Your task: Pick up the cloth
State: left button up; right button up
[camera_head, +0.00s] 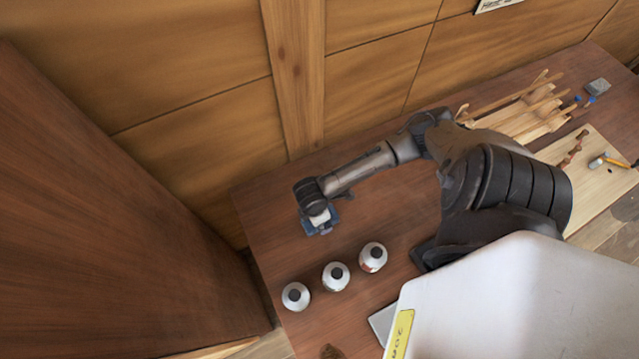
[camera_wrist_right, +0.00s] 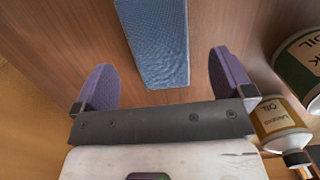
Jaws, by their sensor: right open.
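The blue cloth (camera_head: 314,229) lies on the brown bench top in the head view, mostly hidden under my right gripper (camera_head: 320,217). In the right wrist view the cloth (camera_wrist_right: 155,42) is a flat, textured blue strip running from the top edge down between the purple fingers. My right gripper (camera_wrist_right: 165,72) is open, with one finger on each side of the cloth and a gap to it on both sides. Whether the fingers touch the bench I cannot tell. My left gripper is not in view.
Three white bottles with dark caps (camera_head: 336,276) stand in a row in front of the cloth. Two labelled oil containers (camera_wrist_right: 280,122) are close to the right finger. Wooden pieces and tools (camera_head: 535,108) lie at the far right. A wooden wall (camera_head: 200,70) rises behind.

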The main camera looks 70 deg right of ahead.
jog(key=shift+s+d+f, duration=0.1)
jog(key=shift+s+f, duration=0.05)
jog(key=shift+f, duration=0.75)
jog(key=shift+s+d+f, duration=0.1)
jog(key=shift+f, duration=0.8)
jog(key=c, duration=1)
jog(key=shift+r, duration=0.1)
jog(key=shift+r, duration=0.5)
notch_tip(320, 180, up, 3)
jog(key=shift+f, duration=0.15)
jog(key=s+d+r, duration=0.1)
jog(key=s+r, duration=0.1)
jog(key=s, duration=0.1)
jog(key=s+r, duration=0.2)
jog(key=s, duration=0.2)
jog(key=s+d+r, duration=0.1)
jog(key=s+r, duration=0.2)
jog(key=s, duration=0.1)
jog(key=shift+s+d+r, duration=0.1)
jog(key=shift+s+d, duration=0.05)
jog(key=shift+d, duration=0.15)
